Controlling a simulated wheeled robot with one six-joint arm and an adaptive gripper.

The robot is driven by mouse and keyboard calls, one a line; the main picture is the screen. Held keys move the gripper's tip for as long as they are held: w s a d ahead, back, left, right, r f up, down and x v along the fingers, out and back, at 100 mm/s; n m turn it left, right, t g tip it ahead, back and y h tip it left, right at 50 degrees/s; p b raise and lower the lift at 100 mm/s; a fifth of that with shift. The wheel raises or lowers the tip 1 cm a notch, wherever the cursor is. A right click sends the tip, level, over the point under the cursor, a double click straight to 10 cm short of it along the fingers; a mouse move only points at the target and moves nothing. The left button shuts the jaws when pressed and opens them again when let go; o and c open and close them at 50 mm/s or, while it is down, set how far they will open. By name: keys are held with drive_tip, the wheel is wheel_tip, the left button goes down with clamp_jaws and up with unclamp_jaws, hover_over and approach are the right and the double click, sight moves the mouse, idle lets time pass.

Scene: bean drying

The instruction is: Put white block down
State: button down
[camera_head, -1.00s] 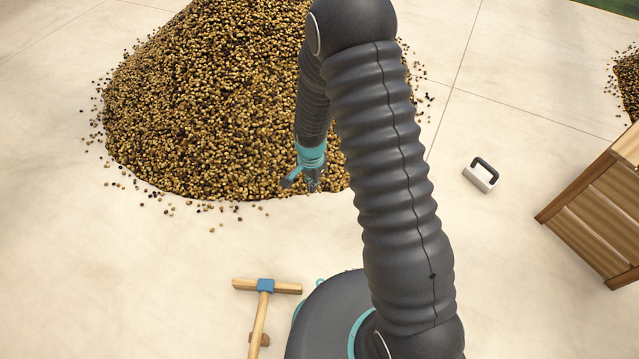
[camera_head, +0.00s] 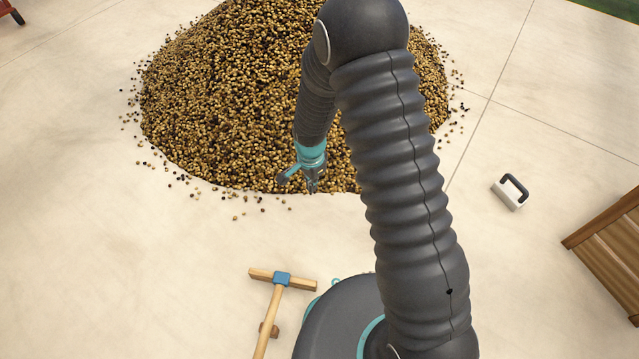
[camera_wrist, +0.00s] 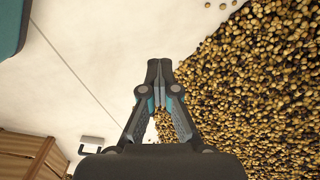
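The white block (camera_head: 507,197) with a dark handle on top rests on the pale floor, right of my arm in the head view. It also shows at the lower left of the wrist view (camera_wrist: 92,139). My gripper (camera_head: 312,187) hangs at the front edge of the bean pile, well to the left of the block. In the wrist view my gripper (camera_wrist: 160,66) has its fingertips together, with nothing seen held between them.
A large bean pile (camera_head: 235,95) fills the upper middle. A wooden rake-like tool (camera_head: 270,310) with a blue joint lies near my base. A wooden crate (camera_head: 612,250) stands at the right edge. The floor around the block is clear.

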drive_tip(key=shift+a+r, duration=0.65)
drive_tip(key=shift+a, duration=3.4)
drive_tip(key=shift+s+f+b, duration=0.2)
drive_tip(key=shift+f+b, duration=0.8)
drive_tip(key=shift+f, duration=0.45)
drive_tip(key=shift+s+f+b, duration=0.2)
drive_tip(key=shift+f+b, duration=0.75)
drive_tip(key=shift+f, duration=0.5)
drive_tip(key=s+d+n+g, duration=0.2)
drive_tip(key=s+d+n, duration=0.1)
drive_tip(key=s+n, duration=0.2)
drive_tip(key=s+d+r+n+t+p, duration=0.1)
drive_tip(key=s+d+r, duration=0.4)
drive_tip(key=r, duration=0.9)
drive_tip(key=s+d+r+n+t+p, duration=0.2)
drive_tip(key=s+d+r+t, duration=0.2)
drive_tip(key=d+r, duration=0.6)
drive_tip(key=s+d+r+n+t+p, duration=0.1)
drive_tip(key=s+d+r, duration=0.6)
drive_tip(key=r, duration=1.3)
drive_tip(key=shift+s+d+n+t+p, duration=0.3)
drive_tip(key=shift+s+d+t+p, duration=0.1)
drive_tip(key=shift+t+p, duration=0.45)
